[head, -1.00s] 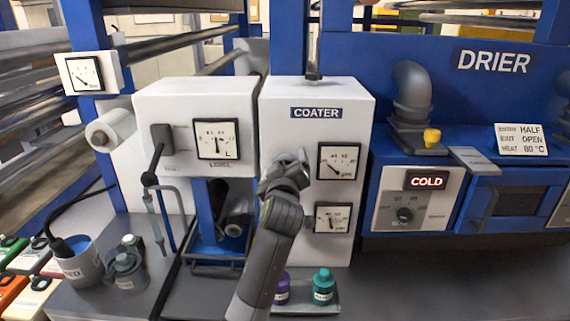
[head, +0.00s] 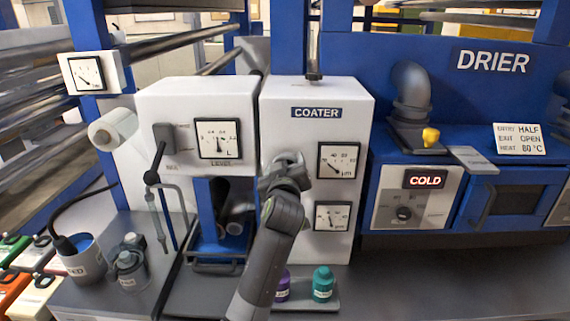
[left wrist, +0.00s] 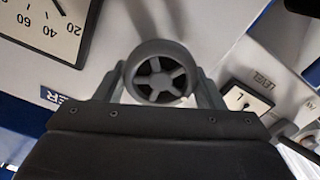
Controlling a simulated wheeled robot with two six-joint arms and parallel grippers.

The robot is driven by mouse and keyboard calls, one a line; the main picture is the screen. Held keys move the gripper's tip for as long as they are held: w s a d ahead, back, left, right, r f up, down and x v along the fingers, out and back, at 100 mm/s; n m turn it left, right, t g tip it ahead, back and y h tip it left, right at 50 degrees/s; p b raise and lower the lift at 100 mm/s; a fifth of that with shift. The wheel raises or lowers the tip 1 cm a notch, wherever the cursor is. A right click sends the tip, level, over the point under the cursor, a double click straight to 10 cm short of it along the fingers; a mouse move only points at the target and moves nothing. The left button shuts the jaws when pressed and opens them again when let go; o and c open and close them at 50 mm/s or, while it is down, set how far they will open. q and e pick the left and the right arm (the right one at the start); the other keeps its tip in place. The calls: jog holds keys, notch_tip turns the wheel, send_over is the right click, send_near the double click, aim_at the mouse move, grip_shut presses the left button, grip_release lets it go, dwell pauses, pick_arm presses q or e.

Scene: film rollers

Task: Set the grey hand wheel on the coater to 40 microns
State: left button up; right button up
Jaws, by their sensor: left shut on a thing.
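The white coater box (head: 278,215) stands mid-view with a COATER label. Its grey hand wheel (left wrist: 157,80), a dark spoked ring, sits between the fingers of my left gripper in the left wrist view. My left gripper (head: 287,162) is shut on the wheel at the coater's front, and mostly hides it in the head view. The upper dial (head: 339,160), marked in µm, is right of the gripper, and shows in part in the left wrist view (left wrist: 35,28). I cannot read its needle exactly. My right gripper is not in view.
A second dial (head: 333,216) sits below the first. A LEVEL dial (head: 218,138) and a lever (head: 153,178) are to the left. Purple (head: 283,286) and teal (head: 322,284) bottles stand below the coater. The drier (head: 415,198), showing COLD, is to the right.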

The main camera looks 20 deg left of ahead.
pick_arm(q)
jog(key=m+p, duration=0.1)
jog(key=m, duration=0.1)
jog(key=shift+r+m, duration=0.2)
jog(key=shift+m, duration=0.2)
jog(key=m+p, duration=0.1)
jog(key=m, duration=0.2)
jog(key=shift+d+p, duration=0.15)
jog(key=shift+p, duration=0.2)
jog(key=shift+d+m+p, duration=0.1)
jog(key=shift+m+p, duration=0.65)
jog(key=shift+m, duration=1.25)
jog(key=o, duration=1)
jog(key=shift+w+f, duration=0.2)
jog(key=shift+c, duration=0.2)
jog(key=shift+s, duration=0.1)
